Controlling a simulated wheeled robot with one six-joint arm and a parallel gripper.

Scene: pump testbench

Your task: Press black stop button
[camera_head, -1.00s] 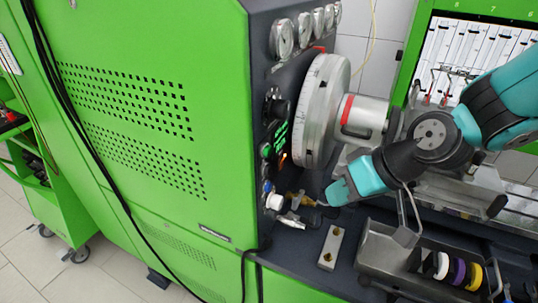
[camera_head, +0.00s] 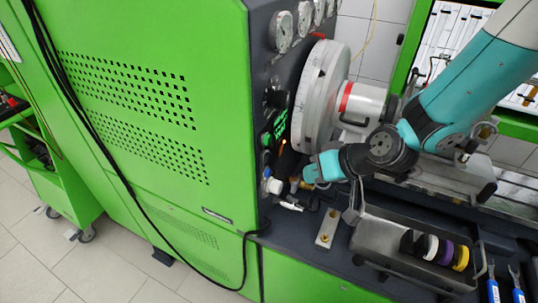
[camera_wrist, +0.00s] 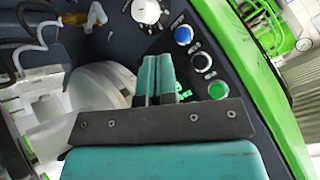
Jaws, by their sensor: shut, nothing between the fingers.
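The black button (camera_wrist: 201,62) shows in the wrist view with a pale ring around it, between a blue button (camera_wrist: 183,34) and a green button (camera_wrist: 218,90) on the dark panel. My gripper (camera_wrist: 157,60) is shut and empty, its teal fingers pointing to the panel, left of the black button in this view. I see no contact with the button. In the head view my gripper (camera_head: 308,173) is close to the panel's lower part, just right of the small buttons. I cannot make out the black button there.
A large metal disc (camera_head: 318,97) stands out from the panel above my gripper. A white knob (camera_wrist: 146,11) and hose fittings (camera_wrist: 75,18) are near the buttons. A metal tray (camera_head: 385,237) with coloured rings lies below the arm.

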